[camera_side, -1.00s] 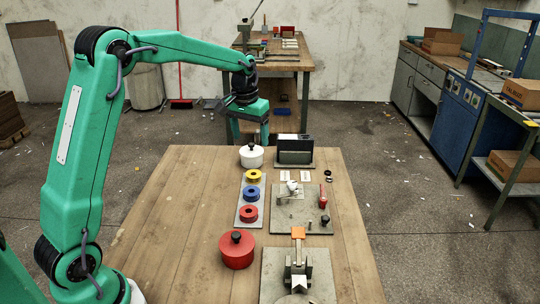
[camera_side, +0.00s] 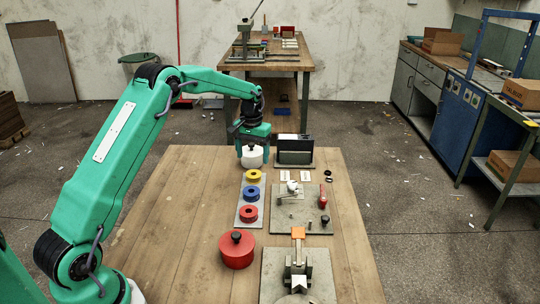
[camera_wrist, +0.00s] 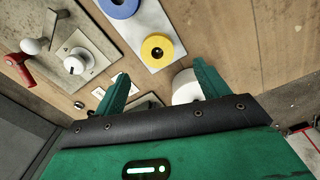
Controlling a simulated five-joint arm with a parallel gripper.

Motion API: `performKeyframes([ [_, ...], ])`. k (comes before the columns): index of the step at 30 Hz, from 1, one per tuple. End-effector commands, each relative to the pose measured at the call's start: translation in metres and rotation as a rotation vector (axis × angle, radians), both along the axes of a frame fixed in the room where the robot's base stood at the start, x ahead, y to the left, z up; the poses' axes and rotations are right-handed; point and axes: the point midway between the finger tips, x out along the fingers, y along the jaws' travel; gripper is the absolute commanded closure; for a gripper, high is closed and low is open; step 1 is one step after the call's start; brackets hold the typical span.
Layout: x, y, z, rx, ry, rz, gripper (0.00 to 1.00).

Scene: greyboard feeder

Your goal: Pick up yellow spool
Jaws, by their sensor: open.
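The yellow spool (camera_side: 253,176) lies at the far end of a grey strip (camera_side: 241,222) on the wooden table, in line with a blue spool (camera_side: 252,193) and a red spool (camera_side: 250,213). In the wrist view the yellow spool (camera_wrist: 158,49) is at upper centre, beyond my fingertips, with a dark centre hole. My gripper (camera_side: 254,151) hangs over the white lidded pot, behind the yellow spool. In the wrist view my gripper (camera_wrist: 160,80) is open, its two fingers apart with nothing held between them.
The white pot (camera_side: 252,160) is partly hidden by my gripper; it also shows in the wrist view (camera_wrist: 187,86). A dark upright holder (camera_side: 295,150) stands to its right. A red pot (camera_side: 237,249) stands nearer the front. The table's left side is bare.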

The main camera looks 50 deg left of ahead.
Motion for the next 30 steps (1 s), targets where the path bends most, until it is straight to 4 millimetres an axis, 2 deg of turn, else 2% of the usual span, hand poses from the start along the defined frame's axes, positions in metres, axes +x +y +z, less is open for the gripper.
performKeyframes([
  [5, 0.000, -0.001, -0.015, 0.000, 0.001, 0.000, 0.26],
  [16, -0.001, -0.002, -0.024, -0.001, 0.002, -0.001, 0.26],
  [25, -0.002, -0.005, -0.057, -0.001, 0.002, 0.000, 0.26],
  [30, -0.002, -0.005, -0.068, 0.000, 0.001, 0.000, 0.26],
])
